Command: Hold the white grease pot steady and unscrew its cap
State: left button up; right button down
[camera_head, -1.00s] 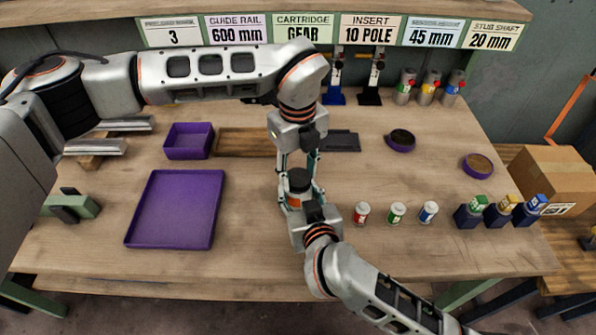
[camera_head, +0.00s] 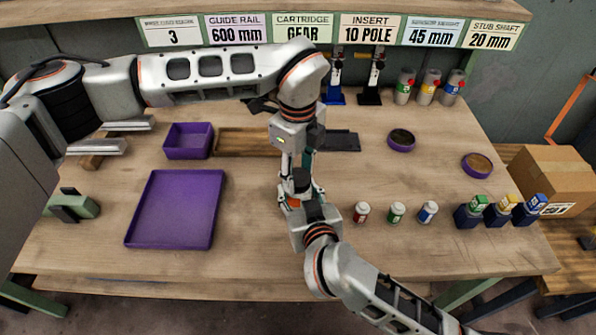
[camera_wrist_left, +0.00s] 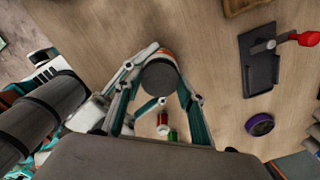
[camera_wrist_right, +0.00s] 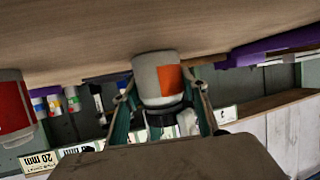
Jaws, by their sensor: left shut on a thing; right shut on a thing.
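The white grease pot with an orange patch (camera_wrist_right: 150,78) stands on the bench and shows upside down in the right wrist view. Its dark cap (camera_wrist_left: 161,78) faces up between my left fingers in the left wrist view. My left gripper (camera_head: 299,184) comes down from above and is shut on the cap. My right gripper (camera_head: 298,200) reaches in from the front, low down, and is shut on the pot's body. In the head view the grippers cover much of the pot. I cannot tell whether the cap's thread is loose.
Small red, green and blue-labelled jars (camera_head: 397,212) stand to the right of the grippers. A large purple tray (camera_head: 129,222) and a smaller purple bin (camera_head: 188,154) lie to the left. Dark blocks with coloured tops (camera_head: 497,216) stand at the right. The bench front is clear.

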aim_at(298, 177)
pick_arm(q)
jog(key=shift+r, duration=0.15)
jog(key=shift+r, duration=0.9)
jog(key=shift+r, duration=0.15)
jog(key=shift+r, duration=1.9)
pick_arm(e)
jog(key=c, duration=1.1)
grip_release()
